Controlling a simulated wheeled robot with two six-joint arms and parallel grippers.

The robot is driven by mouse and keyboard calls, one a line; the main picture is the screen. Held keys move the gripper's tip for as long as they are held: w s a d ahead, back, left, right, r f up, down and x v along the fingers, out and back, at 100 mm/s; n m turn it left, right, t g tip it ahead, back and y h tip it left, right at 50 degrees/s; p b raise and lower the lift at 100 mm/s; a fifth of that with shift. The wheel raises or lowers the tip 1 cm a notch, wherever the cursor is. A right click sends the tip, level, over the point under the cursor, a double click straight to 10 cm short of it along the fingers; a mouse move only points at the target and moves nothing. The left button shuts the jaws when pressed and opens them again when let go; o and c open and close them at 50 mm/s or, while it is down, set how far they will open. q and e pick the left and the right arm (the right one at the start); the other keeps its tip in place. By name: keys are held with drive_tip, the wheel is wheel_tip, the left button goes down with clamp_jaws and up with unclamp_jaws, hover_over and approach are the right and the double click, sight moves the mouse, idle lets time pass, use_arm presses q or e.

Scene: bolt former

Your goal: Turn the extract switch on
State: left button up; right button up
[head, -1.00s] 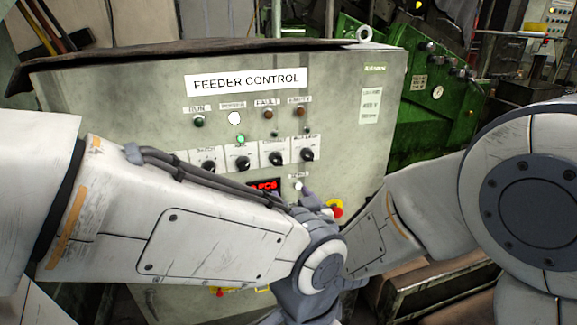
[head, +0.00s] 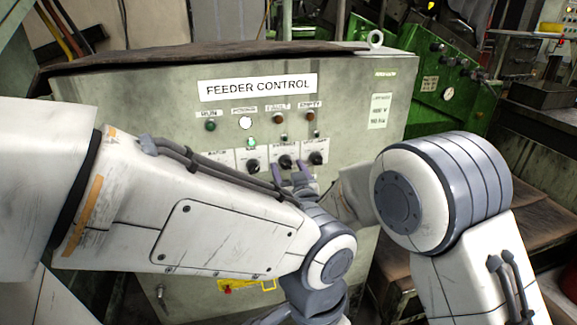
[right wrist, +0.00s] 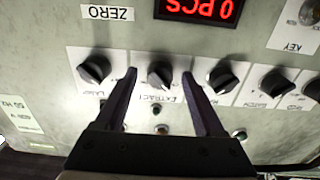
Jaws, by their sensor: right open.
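The extract switch is a black rotary knob (right wrist: 160,73) on a white plate labelled EXTRACT, in the middle of the right wrist view. In the head view it is in the knob row of the feeder control panel (head: 285,161). My right gripper (right wrist: 158,76) is open, with one dark finger on each side of the knob and a visible gap to each. Whether the fingertips reach the knob's depth is unclear. In the head view my right gripper (head: 291,170) shows just below the knob row, partly hidden by my left arm. My left gripper is out of sight.
The lamp knob (right wrist: 94,69) and another knob (right wrist: 224,76) flank the extract switch closely. A red display (right wrist: 200,9) reads 0 PCS. A green lamp (head: 251,143) is lit above the knobs. My left arm covers the panel's lower left.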

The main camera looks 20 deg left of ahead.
drive_tip(key=shift+w, duration=0.1)
clamp_jaws()
drive_tip(key=shift+f+m+b, duration=0.15)
drive_tip(key=shift+m+b, duration=0.35)
drive_tip(key=shift+b, duration=0.35)
drive_tip(key=m+b, duration=1.4)
drive_tip(key=b, duration=0.4)
drive_tip(key=shift+a+m+b, duration=0.1)
drive_tip(key=shift+m+b, duration=0.2)
drive_tip(key=shift+r+m+b, duration=0.25)
drive_tip(key=shift+m+b, duration=1.05)
drive_tip(key=shift+b, duration=0.05)
unclamp_jaws()
